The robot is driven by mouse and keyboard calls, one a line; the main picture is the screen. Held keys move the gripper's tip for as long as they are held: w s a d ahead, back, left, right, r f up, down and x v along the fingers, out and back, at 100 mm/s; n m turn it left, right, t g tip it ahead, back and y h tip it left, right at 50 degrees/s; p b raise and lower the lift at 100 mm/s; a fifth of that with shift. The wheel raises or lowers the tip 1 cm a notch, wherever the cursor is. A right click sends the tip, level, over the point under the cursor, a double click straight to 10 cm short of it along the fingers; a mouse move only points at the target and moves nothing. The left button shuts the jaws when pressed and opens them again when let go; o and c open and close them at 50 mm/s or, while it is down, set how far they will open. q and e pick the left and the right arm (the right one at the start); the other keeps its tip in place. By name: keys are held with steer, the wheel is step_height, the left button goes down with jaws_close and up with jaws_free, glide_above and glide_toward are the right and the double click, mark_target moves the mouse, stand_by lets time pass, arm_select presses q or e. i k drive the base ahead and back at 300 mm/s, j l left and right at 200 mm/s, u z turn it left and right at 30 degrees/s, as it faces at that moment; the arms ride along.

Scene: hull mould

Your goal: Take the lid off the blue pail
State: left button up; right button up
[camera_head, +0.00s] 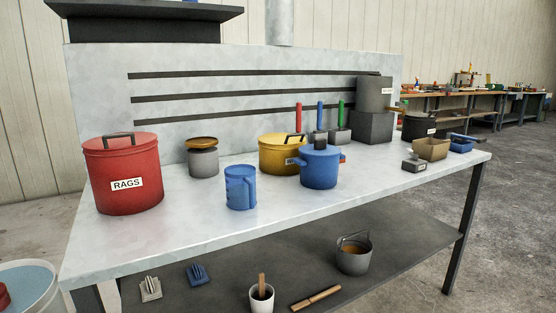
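A blue pail-like pot (320,169) stands upright on the pale bench, right of the middle. It has side lugs and a small orange patch at its right side. Neither of my grippers shows in the head view.
Close around the pot are a yellow pot (279,154) behind left and a blue jug (240,188) in front left. A red RAGS bin (123,178) and a grey jar (203,160) stand further left. The bench's front right (370,183) is clear.

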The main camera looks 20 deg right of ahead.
mark_target(320, 148)
steer(key=z, duration=0.95)
steer(key=i+l, duration=0.7)
steer(key=l, duration=0.15)
